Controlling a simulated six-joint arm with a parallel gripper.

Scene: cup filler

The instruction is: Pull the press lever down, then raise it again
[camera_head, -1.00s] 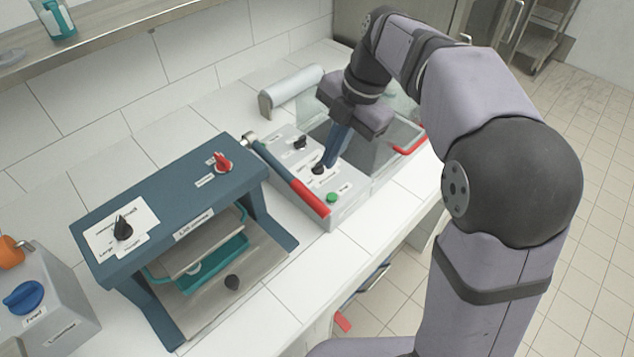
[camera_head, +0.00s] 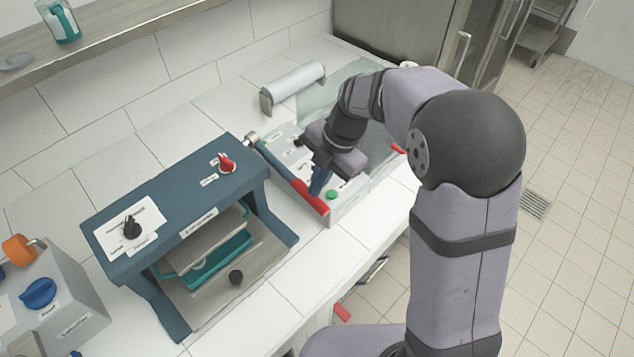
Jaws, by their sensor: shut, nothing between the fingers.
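The press lever is a dark bar with a red handle (camera_head: 307,196). It runs along the left edge of a grey control box (camera_head: 347,207), from a round metal pivot (camera_head: 251,138) at the back to the red grip at the front. My gripper (camera_head: 317,192) points down with its dark blue fingers shut and empty. The fingertips are right at the red handle, near its front end. I cannot tell whether they touch it or are just above it. My gripper and wrist hide part of the box top.
A green button (camera_head: 332,195) sits close to the right of my fingers. A blue lid press frame (camera_head: 180,212) with knobs and a teal tray stands to the left. A roll (camera_head: 293,86) lies behind. A grey box with a blue knob (camera_head: 38,293) is at the far left.

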